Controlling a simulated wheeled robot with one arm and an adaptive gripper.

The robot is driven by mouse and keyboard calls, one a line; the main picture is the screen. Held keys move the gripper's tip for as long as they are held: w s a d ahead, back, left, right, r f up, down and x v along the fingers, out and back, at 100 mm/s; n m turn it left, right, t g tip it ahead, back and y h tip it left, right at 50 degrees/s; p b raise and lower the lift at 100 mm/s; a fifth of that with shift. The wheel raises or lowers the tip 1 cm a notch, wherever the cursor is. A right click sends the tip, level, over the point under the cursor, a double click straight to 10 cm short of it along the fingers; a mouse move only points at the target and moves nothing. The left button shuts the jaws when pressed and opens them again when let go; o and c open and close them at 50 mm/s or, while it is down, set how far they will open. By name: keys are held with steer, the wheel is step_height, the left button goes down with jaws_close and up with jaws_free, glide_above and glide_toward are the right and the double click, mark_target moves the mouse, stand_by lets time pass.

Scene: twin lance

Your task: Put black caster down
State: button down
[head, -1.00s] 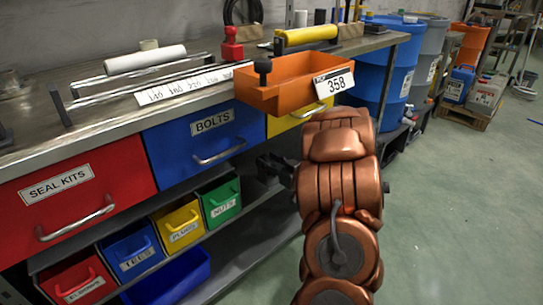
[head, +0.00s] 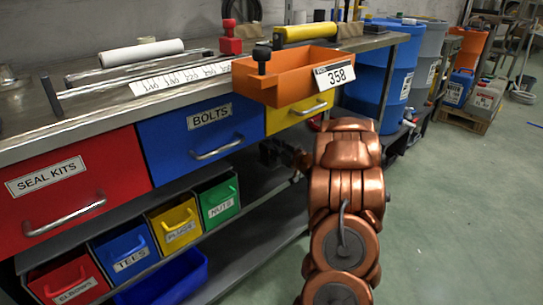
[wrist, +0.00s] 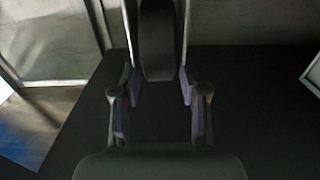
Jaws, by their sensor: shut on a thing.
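The black caster (wrist: 158,42) shows in the wrist view as a dark rounded wheel between two grey side plates, at the top middle. My gripper (wrist: 160,100) is shut on it, with one finger on each side. The exact contact is too dark to make out. In the head view my gripper (head: 277,153) is a small dark shape left of my copper arm, below the yellow drawer and in front of the bench's open space. The caster cannot be told apart from the gripper there.
A bench with red, blue and yellow drawers (head: 200,140) runs along the left. Small labelled bins (head: 172,228) stand on its lower shelf, with bare shelf (head: 262,235) to their right. An orange bin (head: 285,85) overhangs the bench edge. Open floor (head: 450,210) lies right.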

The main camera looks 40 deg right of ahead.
steer(key=shift+w+d+f, duration=0.1)
steer(key=shift+d+f, duration=0.05)
steer(key=shift+f, duration=0.05)
steer(key=shift+f+b, duration=1.2)
steer(key=shift+f, duration=0.3)
steer(key=shift+f, duration=0.1)
steer(key=c, duration=0.6)
jaws_free()
steer(key=shift+s+p, duration=1.95)
steer(key=shift+s, duration=4.1)
steer(key=shift+a, duration=0.25)
